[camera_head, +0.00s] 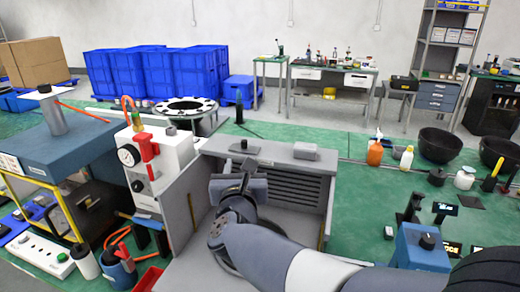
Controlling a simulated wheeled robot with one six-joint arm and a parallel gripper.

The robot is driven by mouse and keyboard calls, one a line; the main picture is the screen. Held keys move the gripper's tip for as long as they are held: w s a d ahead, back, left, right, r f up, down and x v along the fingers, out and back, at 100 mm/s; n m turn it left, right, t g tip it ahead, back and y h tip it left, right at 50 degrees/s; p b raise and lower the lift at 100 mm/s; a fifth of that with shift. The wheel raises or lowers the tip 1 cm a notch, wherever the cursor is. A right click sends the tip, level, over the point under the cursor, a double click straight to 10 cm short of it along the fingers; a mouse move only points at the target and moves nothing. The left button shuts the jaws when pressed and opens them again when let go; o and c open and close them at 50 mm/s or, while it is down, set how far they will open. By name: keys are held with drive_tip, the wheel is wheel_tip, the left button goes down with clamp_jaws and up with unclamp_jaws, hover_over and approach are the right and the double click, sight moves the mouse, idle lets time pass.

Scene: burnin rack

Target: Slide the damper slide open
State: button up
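A grey rack box (262,155) stands at the centre, with a dark slatted panel (298,190) on its inner face. I cannot tell for certain which part is the damper slide; the slatted panel may belong to it. My arm reaches in from the lower right, and my gripper (238,186) is in front of the left part of the slatted panel, facing away from the camera. The wrist hides the fingertips and whatever they may touch, so I cannot see whether they are apart or closed. Part of the panel is hidden behind my gripper.
A white unit with a gauge and red handle (150,165) stands close left of my gripper. A small knob (243,145) and a grey block (305,151) sit on the box top. Bottles (375,152) and black bowls (440,145) stand on the green surface at right.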

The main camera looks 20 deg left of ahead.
sight(244, 144)
drive_tip(key=p+x, duration=0.3)
drive_tip(key=x, duration=0.7)
drive_tip(key=shift+w+f, duration=0.15)
drive_tip(key=shift+w, duration=0.2)
drive_tip(key=shift+c, duration=0.5)
clamp_jaws()
